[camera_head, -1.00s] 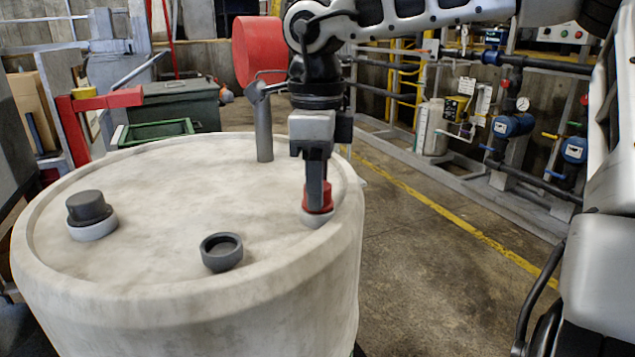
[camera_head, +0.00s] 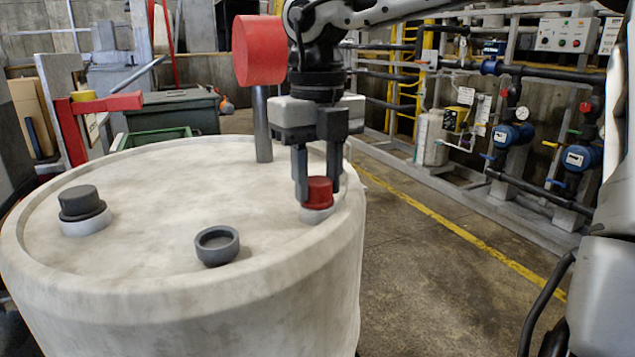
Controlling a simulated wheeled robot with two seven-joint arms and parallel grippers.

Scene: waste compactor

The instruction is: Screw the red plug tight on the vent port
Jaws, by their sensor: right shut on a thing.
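The red plug (camera_head: 319,190) sits upright on the vent port, a pale grey collar (camera_head: 317,215) near the right rim of the large drum's top (camera_head: 150,240). My right gripper (camera_head: 318,185) points straight down and is shut on the red plug, with one dark finger on each side of it. The plug's top and front show between the fingers. I cannot tell from here whether there is a gap between plug and collar. My left gripper is not in view.
A dark grey cap (camera_head: 82,202) on a pale collar stands at the drum's left. An open grey ring (camera_head: 217,246) lies near the front. A metal post (camera_head: 263,125) and a red cylinder (camera_head: 259,50) stand behind my right gripper. Floor right of the drum is clear.

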